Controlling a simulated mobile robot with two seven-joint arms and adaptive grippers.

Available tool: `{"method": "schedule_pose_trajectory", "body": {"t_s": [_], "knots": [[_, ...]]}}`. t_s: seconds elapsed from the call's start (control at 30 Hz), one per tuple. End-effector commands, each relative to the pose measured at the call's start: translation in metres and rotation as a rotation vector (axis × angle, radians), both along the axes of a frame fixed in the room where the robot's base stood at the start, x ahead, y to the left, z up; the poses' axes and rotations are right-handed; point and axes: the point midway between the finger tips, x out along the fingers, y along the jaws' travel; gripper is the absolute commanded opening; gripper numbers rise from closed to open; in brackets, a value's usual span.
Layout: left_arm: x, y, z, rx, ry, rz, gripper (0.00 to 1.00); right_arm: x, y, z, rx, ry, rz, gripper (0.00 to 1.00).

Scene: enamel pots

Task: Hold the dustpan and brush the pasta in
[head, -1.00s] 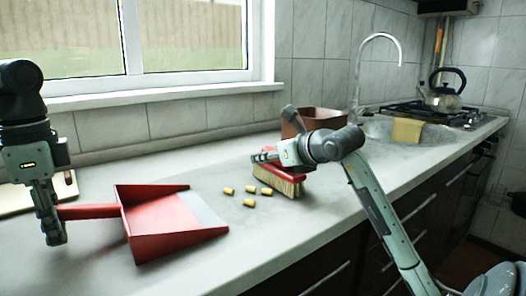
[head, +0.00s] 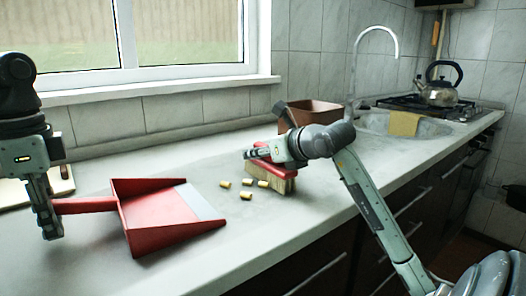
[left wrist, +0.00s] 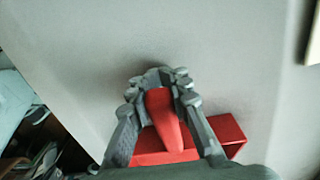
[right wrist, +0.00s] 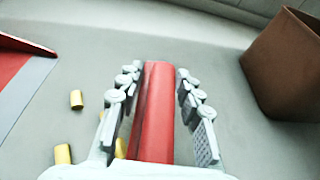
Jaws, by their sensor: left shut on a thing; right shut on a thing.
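The red dustpan (head: 160,222) lies on the counter at the left, its grey lip facing right toward the pasta. My left gripper (head: 50,222) is shut on its handle, which also shows in the left wrist view (left wrist: 166,118). The brush (head: 281,176), with a red back and pale bristles, stands on the counter to the right of the pasta. My right gripper (head: 254,154) is shut on the brush's red handle (right wrist: 154,105). Several yellow pasta pieces (head: 246,195) lie between the dustpan's lip and the brush. In the right wrist view, one piece is partly hidden by my gripper.
A brown container (head: 318,114) stands behind the brush. Beyond it are the sink (head: 425,126) with a yellow cloth (head: 404,123) and a kettle (head: 440,88) on the hob. A pale board (head: 14,194) lies behind my left gripper. The counter in front of the pasta is clear.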

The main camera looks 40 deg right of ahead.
Motion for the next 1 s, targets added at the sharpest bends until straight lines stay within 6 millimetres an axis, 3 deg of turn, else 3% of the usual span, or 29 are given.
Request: {"method": "schedule_pose_trajectory", "body": {"t_s": [1.0], "knots": [[0.000,0.000,0.000,0.000,0.000,0.000,0.00,0.011,0.072,0.001,0.000,-0.002,0.002,0.04]]}}
